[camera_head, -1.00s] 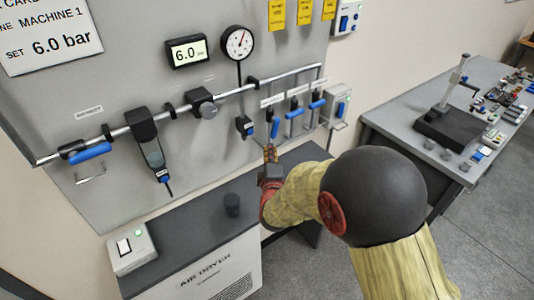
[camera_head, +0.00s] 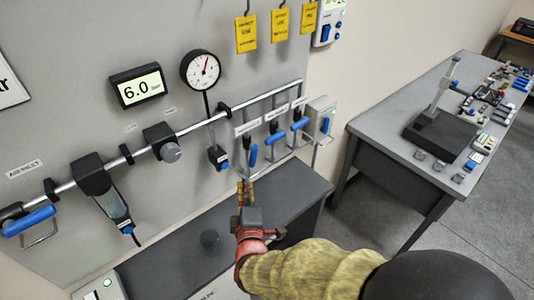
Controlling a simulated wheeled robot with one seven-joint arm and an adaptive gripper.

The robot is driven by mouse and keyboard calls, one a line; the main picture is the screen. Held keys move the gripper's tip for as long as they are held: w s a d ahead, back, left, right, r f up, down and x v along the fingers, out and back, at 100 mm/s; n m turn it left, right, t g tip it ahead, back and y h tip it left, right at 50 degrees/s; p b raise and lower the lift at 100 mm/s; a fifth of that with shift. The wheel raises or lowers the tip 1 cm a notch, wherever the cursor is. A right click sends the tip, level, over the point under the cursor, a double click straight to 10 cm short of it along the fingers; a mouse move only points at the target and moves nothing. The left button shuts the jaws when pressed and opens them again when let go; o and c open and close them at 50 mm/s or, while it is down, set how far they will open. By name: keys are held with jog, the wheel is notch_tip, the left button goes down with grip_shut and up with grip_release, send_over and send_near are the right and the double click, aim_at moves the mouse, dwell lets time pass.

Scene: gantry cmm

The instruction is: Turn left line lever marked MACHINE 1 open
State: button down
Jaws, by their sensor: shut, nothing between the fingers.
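Three blue-handled levers hang from the pipe at the right end of the grey wall panel. The left lever (camera_head: 253,156) has its handle pointing nearly straight down. The middle lever (camera_head: 275,138) and right lever (camera_head: 299,124) have handles slanting closer to level. White labels sit above them; the left label (camera_head: 247,128) is too small to read. My gripper (camera_head: 246,186) points up, shut and empty, just below and slightly left of the left lever's handle. It appears apart from the handle, though the depth gap is hard to judge.
A blue-tipped fitting (camera_head: 218,157) hangs below the round gauge (camera_head: 201,70), close left of the left lever. A digital display (camera_head: 136,87) reads 6.0. A dark cabinet top (camera_head: 160,262) lies below. A workbench (camera_head: 385,130) stands right, beyond a switch box (camera_head: 321,115).

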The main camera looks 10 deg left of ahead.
aim_at(253, 156)
jog(key=b+x, duration=0.1)
jog(key=x, duration=0.9)
jog(key=shift+d, duration=0.25)
jog(key=shift+w+d+f+n+t+b, duration=0.5)
jog(key=shift+w+f+t+b, duration=0.15)
jog(key=shift+b, duration=0.35)
